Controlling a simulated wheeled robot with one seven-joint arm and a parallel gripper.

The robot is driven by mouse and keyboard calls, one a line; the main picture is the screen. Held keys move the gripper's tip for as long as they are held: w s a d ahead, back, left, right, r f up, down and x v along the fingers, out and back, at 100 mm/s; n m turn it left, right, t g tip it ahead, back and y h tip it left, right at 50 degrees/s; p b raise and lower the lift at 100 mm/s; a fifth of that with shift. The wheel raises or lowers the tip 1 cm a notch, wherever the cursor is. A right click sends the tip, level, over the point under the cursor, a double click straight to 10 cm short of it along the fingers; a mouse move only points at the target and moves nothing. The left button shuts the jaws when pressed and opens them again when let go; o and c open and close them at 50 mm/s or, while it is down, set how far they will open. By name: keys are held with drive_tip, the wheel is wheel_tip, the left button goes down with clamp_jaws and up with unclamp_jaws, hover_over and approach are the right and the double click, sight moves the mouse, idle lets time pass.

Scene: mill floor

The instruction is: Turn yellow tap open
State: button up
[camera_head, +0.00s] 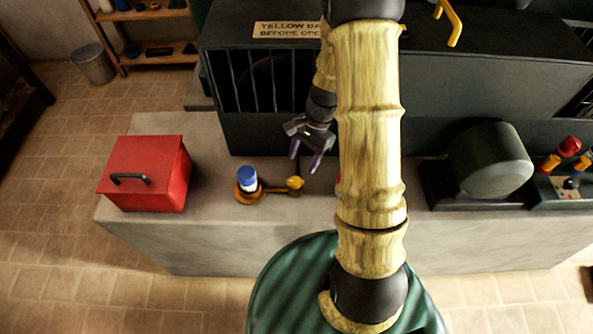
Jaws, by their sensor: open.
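A small yellow-orange fitting (295,184) with a rounded end stands on the grey ledge and looks like the yellow tap. I cannot tell how far it is turned. My gripper (304,160) is open and empty, fingers pointing down, above and slightly right of the yellow fitting. It appears apart from it. My arm hides part of the ledge to the right.
A red box (147,174) with a black handle sits on the ledge (215,232) at left. A dark green machine (270,85) with a sign and a yellow bar (450,22) stands behind. A motor (490,160) and control box (566,190) are at right.

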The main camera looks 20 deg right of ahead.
sight(295, 180)
drive_tip(key=shift+w+f+m, duration=0.15)
drive_tip(key=shift+f+m, duration=0.15)
drive_tip(key=shift+f, duration=0.05)
drive_tip(key=shift+f, duration=0.1)
drive_tip(key=x, duration=0.7)
drive_tip(key=shift+a+f, duration=0.1)
drive_tip(key=shift+c, duration=0.5)
drive_tip(key=c, duration=0.9)
